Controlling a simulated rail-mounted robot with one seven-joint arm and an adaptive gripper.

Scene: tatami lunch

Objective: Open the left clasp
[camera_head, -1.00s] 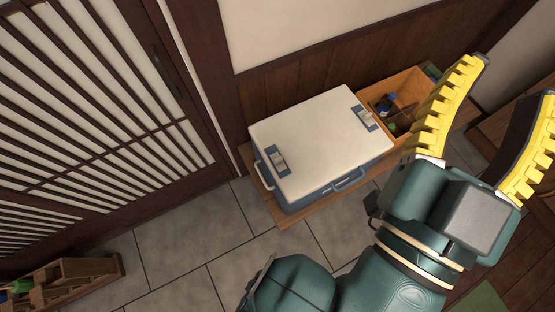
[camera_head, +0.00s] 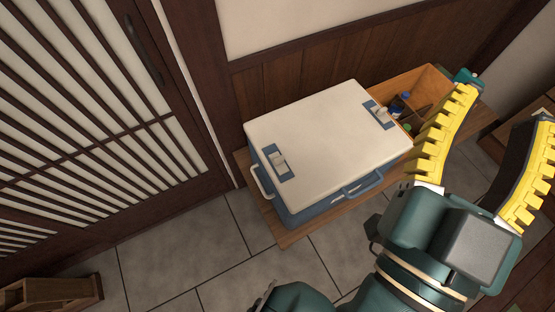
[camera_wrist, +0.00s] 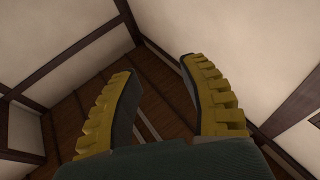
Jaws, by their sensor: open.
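A cooler box with a cream lid (camera_head: 325,135) and a blue body (camera_head: 312,207) stands on a low wooden bench. Its lid is shut. The left clasp (camera_head: 279,163) is a pale latch on a blue plate at the lid's left end. The right clasp (camera_head: 380,113) is a similar latch at the lid's right end. My gripper (camera_head: 505,105) is open and empty, to the right of the cooler and apart from both clasps. In the wrist view my gripper (camera_wrist: 160,75) has its yellow fingers spread with nothing between them; the cooler is not in that view.
A wooden crate (camera_head: 437,84) with bottles stands just right of the cooler. A blue handle (camera_head: 362,187) sticks out at the cooler's front and a white one (camera_head: 261,181) at its left. A slatted sliding door (camera_head: 90,110) is at left. The tiled floor (camera_head: 180,250) in front is mostly clear.

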